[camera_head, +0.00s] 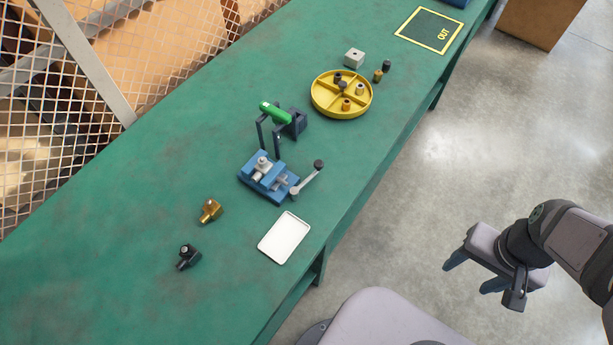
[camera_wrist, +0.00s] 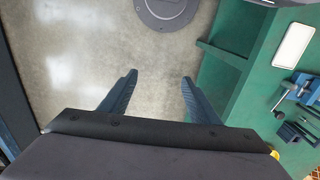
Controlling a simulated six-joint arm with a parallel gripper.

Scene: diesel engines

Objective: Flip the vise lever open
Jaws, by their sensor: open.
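A small blue vise (camera_head: 268,178) sits on the green workbench in the head view. Its lever (camera_head: 307,180) is a grey bar with a dark knob at its upper end, slanting up and right from the vise's front right side. The vise also shows in part at the right edge of the wrist view (camera_wrist: 308,88), and its lever (camera_wrist: 282,97) shows there too. My gripper (camera_head: 468,275) hangs over the concrete floor, right of the bench and well apart from the vise. In the wrist view its two fingers (camera_wrist: 158,84) are spread with nothing between them.
A white tray (camera_head: 284,238) lies near the bench's front edge. A green-handled dark frame (camera_head: 275,113) stands just behind the vise. A yellow divided dish (camera_head: 326,107) with small parts is farther back. Brass (camera_head: 210,211) and black (camera_head: 187,257) fittings lie left. A mesh fence (camera_head: 60,90) borders the far side.

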